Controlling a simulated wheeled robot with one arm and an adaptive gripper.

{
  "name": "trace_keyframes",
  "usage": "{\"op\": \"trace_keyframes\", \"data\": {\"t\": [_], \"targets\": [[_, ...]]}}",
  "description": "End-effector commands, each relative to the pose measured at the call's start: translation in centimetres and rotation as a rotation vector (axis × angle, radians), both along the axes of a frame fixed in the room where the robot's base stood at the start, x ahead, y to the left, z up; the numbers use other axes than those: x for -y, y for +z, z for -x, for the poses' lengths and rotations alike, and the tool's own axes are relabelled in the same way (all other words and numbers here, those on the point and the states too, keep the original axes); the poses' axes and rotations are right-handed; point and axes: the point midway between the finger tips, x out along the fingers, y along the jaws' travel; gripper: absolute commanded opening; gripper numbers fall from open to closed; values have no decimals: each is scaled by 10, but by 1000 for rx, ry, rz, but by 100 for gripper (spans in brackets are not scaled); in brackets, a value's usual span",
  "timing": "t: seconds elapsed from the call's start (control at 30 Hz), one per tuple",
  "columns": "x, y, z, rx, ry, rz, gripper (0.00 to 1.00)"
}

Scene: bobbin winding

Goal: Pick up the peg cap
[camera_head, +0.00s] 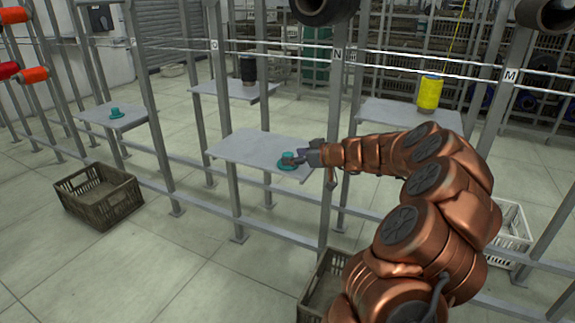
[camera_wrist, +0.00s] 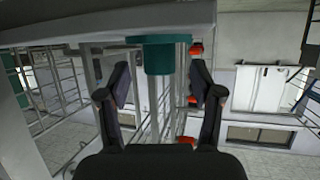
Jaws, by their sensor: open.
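A teal peg cap (camera_head: 287,161) with a wide brim sits near the front right edge of the middle grey shelf (camera_head: 245,147). In the wrist view the cap (camera_wrist: 158,55) shows at the top centre, its narrower body in the gap between the fingers. My gripper (camera_head: 297,157) is at the cap from the right in the head view, partly covering it. In the wrist view my gripper (camera_wrist: 160,72) is open, one finger on each side of the cap, with visible gaps. I cannot tell how deep the cap lies between the fingers.
Another teal cap (camera_head: 115,112) sits on the left shelf (camera_head: 98,120). A black spool (camera_head: 248,69) and a yellow spool (camera_head: 429,93) stand on other shelves. Grey rack posts (camera_head: 331,130) rise close to my arm. Crates (camera_head: 99,196) stand on the floor.

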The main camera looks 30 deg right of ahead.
Motion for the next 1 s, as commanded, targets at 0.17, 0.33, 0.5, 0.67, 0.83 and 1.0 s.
{"op": "trace_keyframes", "data": {"t": [0.17,0.33,0.5,0.67,0.83,1.0], "targets": [[-5,-11,-20,0,-1,1,65],[-7,-11,-26,2,-2,0,65],[-7,-11,-26,2,-2,0,65],[-7,-11,-26,2,-2,0,50],[-7,-11,-26,1,-2,0,32],[-7,-11,-26,1,-2,0,14]]}}
